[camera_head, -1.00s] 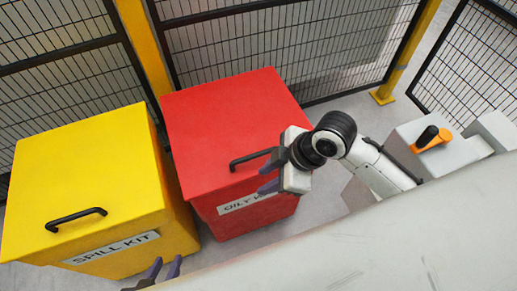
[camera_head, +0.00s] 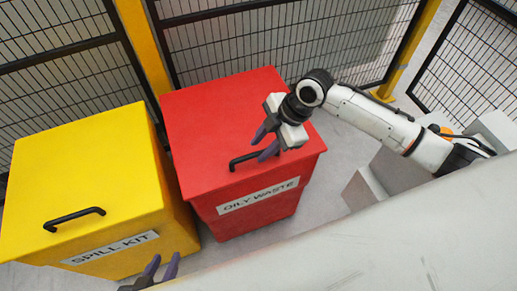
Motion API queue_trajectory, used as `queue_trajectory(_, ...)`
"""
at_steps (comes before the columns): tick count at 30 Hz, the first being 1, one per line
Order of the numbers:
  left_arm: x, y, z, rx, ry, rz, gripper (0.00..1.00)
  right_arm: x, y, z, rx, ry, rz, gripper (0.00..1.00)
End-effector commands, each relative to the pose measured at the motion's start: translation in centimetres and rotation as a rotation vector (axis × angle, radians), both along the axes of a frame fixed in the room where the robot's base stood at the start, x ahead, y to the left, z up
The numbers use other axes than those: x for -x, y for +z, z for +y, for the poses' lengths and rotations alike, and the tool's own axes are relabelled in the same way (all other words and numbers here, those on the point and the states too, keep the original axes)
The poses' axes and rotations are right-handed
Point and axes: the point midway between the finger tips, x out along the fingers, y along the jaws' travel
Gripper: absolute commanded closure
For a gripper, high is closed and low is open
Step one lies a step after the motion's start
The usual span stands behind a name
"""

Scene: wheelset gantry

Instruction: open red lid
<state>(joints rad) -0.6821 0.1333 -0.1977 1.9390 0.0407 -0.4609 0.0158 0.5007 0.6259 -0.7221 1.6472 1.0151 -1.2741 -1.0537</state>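The red lid (camera_head: 215,115) lies flat and shut on the red bin (camera_head: 262,213) labelled OILY WASTE. Its black bar handle (camera_head: 242,163) is near the lid's front edge. My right gripper (camera_head: 259,149) is over the lid by the handle, fingers apart, with nothing seen between them. One fingertip overlaps the right part of the handle in the picture; I cannot tell whether it touches. My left gripper (camera_head: 161,265) shows only as two purple fingers at the bottom edge, apart and empty, in front of the bins.
A yellow bin (camera_head: 85,185) labelled SPILL KIT stands close to the left of the red one. Black mesh fencing (camera_head: 290,45) with yellow posts stands behind. Grey boxes (camera_head: 390,172) are at the right. A pale surface (camera_head: 380,240) fills the lower right.

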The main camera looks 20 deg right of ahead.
Motion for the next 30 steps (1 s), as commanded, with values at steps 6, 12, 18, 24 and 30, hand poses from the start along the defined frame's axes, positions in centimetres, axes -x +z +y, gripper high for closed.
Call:
queue_trajectory(6,0.1,-0.1,-0.3,0.002,-0.005,0.001,0.69,-0.3,-1.8,0.7,0.0,-0.001,0.0,0.69)
queue_trajectory(12,0.3,-0.1,-0.3,0.003,-0.005,0.004,0.69,-0.3,-1.9,0.8,0.001,-0.001,-0.001,0.69)
queue_trajectory(18,0.3,-0.2,-0.3,0.003,-0.005,0.004,0.69,-0.3,-1.9,0.8,0.001,-0.001,-0.001,0.88)
queue_trajectory(24,0.3,-0.2,-0.3,0.003,-0.004,0.003,0.69,-0.3,-1.9,0.8,0.001,-0.001,0.0,1.0)
queue_trajectory(30,0.2,-0.1,-0.2,0.002,-0.002,0.002,0.69,-0.7,-1.5,0.8,0.001,-0.002,-0.001,1.0)
